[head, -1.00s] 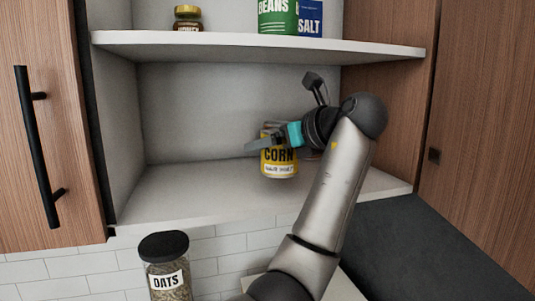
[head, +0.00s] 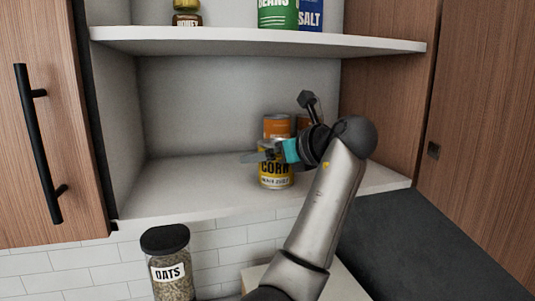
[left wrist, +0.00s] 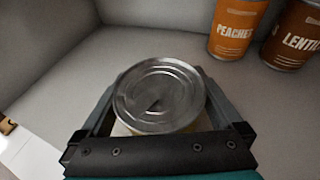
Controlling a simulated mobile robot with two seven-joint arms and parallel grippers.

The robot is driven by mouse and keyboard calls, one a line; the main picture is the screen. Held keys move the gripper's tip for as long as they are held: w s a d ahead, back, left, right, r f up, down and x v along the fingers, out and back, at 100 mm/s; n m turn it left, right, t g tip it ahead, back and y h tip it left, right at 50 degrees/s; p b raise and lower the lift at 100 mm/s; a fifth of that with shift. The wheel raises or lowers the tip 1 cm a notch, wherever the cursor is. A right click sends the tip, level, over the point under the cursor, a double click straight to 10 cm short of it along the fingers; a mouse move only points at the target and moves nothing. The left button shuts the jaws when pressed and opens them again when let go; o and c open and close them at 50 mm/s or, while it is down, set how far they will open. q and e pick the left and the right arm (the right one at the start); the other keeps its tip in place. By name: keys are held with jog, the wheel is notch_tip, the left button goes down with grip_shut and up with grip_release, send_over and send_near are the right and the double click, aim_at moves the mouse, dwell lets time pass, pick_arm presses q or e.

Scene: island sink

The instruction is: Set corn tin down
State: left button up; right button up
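The corn tin (head: 275,176), yellow with a dark label, is upright at the lower shelf (head: 180,195) of the open cabinet. Its silver lid (left wrist: 160,95) fills the middle of the left wrist view. My left gripper (head: 262,155) reaches in from the right side, its fingers (left wrist: 158,98) on both sides of the tin just below the lid, shut on it. The tin's base is low over the shelf; I cannot tell whether it touches. My right gripper is not in view.
Behind the corn tin stand an orange peaches tin (left wrist: 237,28) and a lentils tin (left wrist: 295,35). The shelf's left half is clear. The upper shelf (head: 200,38) holds beans (head: 277,12), salt (head: 310,14) and honey (head: 187,18). An oats jar (head: 168,265) stands below.

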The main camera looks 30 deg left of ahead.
pick_arm(q)
jog(key=shift+r, duration=0.15)
jog(key=b+v, duration=0.2)
jog(key=v, duration=1)
